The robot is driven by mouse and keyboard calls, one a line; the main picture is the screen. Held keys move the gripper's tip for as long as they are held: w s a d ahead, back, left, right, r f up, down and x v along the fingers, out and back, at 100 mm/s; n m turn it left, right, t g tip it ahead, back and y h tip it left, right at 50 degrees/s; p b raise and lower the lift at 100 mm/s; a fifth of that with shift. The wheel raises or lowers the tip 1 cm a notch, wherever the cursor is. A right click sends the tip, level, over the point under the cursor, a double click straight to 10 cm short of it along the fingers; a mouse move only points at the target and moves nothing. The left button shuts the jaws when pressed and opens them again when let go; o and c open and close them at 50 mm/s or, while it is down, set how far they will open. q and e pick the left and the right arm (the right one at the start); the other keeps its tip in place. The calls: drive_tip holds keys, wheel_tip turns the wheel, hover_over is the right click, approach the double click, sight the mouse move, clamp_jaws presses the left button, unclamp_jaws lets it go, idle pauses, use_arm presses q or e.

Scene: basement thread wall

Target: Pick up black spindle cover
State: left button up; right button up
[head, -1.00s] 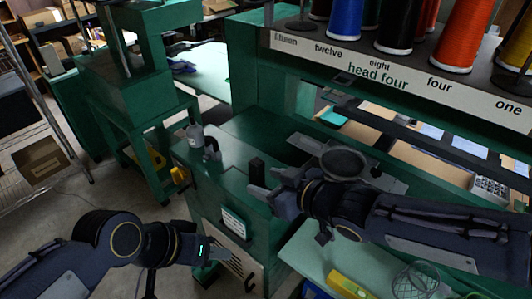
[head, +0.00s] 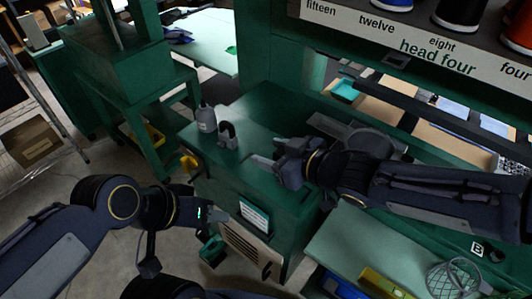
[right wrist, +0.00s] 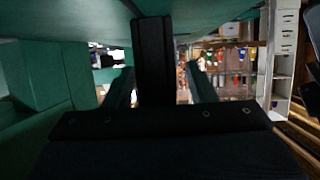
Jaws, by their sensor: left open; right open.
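A black upright post, which looks like the black spindle cover (right wrist: 152,60), stands between the two fingers of my right gripper (right wrist: 163,86) in the right wrist view. The fingers are apart, one on each side of it, and I cannot tell whether either touches it. In the head view my right gripper (head: 264,154) is low over the green bench top (head: 262,108), and I cannot make out the cover there; the gripper seems to hide it. My left gripper (head: 220,212) is open and empty in front of the bench, at its left.
A grey bottle (head: 206,119) and a small dark arched fitting (head: 228,136) stand on the bench, left of my right gripper. A labelled thread shelf (head: 420,48) crosses above right. A pale green table (head: 365,250) with a wire basket (head: 455,278) is at lower right.

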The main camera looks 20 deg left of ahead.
drive_tip(key=shift+s+d+r, duration=0.1)
drive_tip(key=shift+d, duration=0.45)
drive_tip(key=shift+c, duration=0.9)
drive_tip(key=shift+a, duration=0.3)
drive_tip(key=c, duration=0.5)
drive_tip(key=shift+d, duration=0.1)
drive_tip(key=c, duration=0.4)
use_arm(q)
drive_tip(key=shift+s+d+r, duration=0.1)
drive_tip(key=shift+d, duration=0.2)
